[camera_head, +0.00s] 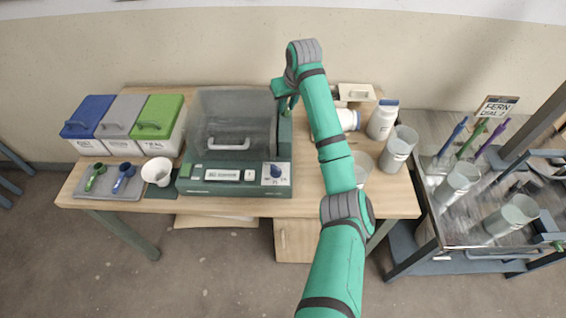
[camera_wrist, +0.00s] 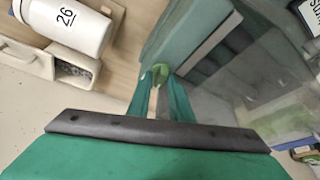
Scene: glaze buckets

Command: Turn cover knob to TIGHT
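The machine (camera_head: 228,188) with a see-through cover (camera_head: 225,125) stands at the middle of the table, its cover down. My gripper (camera_head: 286,103) points down at the machine's back right corner. In the wrist view, a small light green knob (camera_wrist: 160,70) shows at the tips of my gripper (camera_wrist: 160,82). The two green fingers are close together, one on each side of it, and look shut on it. The knob's markings and its turned position cannot be made out. A dial panel (camera_head: 276,174) is on the machine's front right.
Lidded bins (camera_head: 160,120) and a scoop tray (camera_head: 108,190) are on the left, with a white cup (camera_head: 157,171). A white jar (camera_head: 382,120), a lying bottle (camera_head: 348,119) and clear beakers (camera_head: 397,148) stand close on the right. A cart (camera_head: 450,225) is further right.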

